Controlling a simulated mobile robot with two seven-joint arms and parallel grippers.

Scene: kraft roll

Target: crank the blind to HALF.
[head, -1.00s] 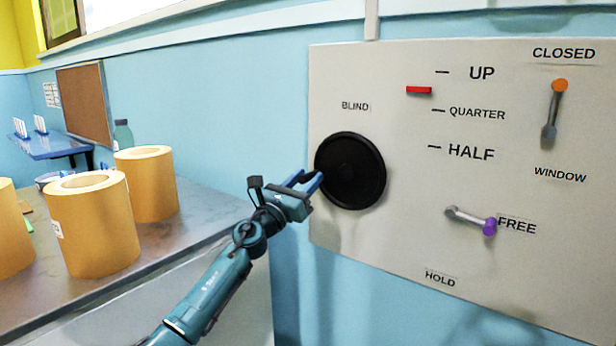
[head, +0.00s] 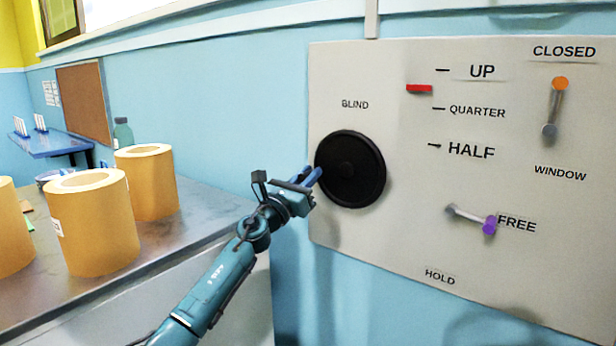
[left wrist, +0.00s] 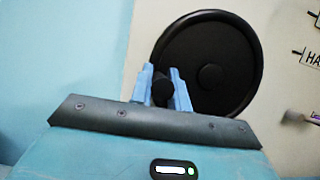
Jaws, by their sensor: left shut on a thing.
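The black blind wheel (head: 352,170) is mounted on the pale panel under the word BLIND. My left gripper (head: 314,178) is at the wheel's left edge. In the left wrist view its blue fingers (left wrist: 164,88) are shut on a black knob (left wrist: 161,92) at the rim of the wheel (left wrist: 222,60). The red marker (head: 419,88) sits a little below the UP line and above the QUARTER line. The HALF label (head: 471,150) is lower on the scale. A purple-tipped lever (head: 488,224) points at FREE, with HOLD below. My right gripper is not in view.
An orange-tipped window lever (head: 556,100) points up at CLOSED on the panel's right. Several tan rolls (head: 92,222) stand on the grey table (head: 190,235) at left. A blue shelf (head: 52,145) and a bottle (head: 122,132) are behind.

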